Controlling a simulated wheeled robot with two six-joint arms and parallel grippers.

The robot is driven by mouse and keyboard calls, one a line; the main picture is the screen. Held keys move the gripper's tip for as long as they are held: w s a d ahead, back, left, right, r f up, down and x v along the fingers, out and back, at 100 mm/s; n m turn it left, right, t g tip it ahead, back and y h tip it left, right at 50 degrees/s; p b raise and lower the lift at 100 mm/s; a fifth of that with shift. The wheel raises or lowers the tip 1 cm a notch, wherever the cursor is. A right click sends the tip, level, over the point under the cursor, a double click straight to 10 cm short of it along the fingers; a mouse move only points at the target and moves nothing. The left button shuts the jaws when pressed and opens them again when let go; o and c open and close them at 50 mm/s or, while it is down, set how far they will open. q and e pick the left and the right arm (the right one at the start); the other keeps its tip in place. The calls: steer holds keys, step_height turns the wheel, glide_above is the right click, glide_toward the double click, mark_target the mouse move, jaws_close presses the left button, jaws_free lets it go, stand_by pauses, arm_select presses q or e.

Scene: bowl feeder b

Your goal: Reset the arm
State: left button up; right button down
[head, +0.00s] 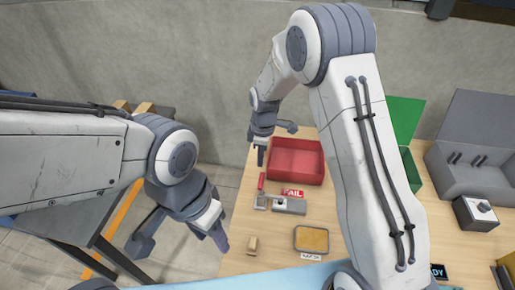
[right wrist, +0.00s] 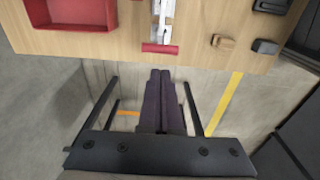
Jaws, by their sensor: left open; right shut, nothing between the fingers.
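My left gripper (head: 180,236) hangs from the arm at the left of the head view. It is open and empty, with its fingers apart, over the floor left of the wooden table (head: 237,238). My right gripper (head: 262,152) hangs near the table's far left edge, just left of a red bin (head: 297,174). In the right wrist view, its two dark fingers (right wrist: 160,76) lie together with nothing between them. They point toward the table edge, with floor below. My right arm's links cover part of the table in the head view.
The table also holds a green bin (head: 411,172), a grey open box (head: 470,180), a tan-filled tray (head: 311,240), a small wooden block (head: 252,245) and a grey fixture (head: 290,205) beside a red label. Dark and orange framework (head: 100,245) stands at left.

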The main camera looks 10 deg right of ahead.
steer(key=s+a+r+m, duration=0.2)
steer(key=s+a+r, duration=0.1)
steer(key=s+r, duration=0.35)
steer(key=s+a+r+m, duration=0.1)
steer(key=s+a+r, duration=0.2)
steer(key=s+r, duration=0.3)
steer(key=s+d+r+m, duration=0.1)
steer(key=s+m, duration=0.1)
steer(key=s, duration=0.6)
steer(key=s+d+r+m, duration=0.1)
steer(key=s+m, duration=0.1)
steer(key=s, duration=0.7)
steer(key=shift+s+r+y, duration=0.3)
steer(key=shift+r, duration=0.05)
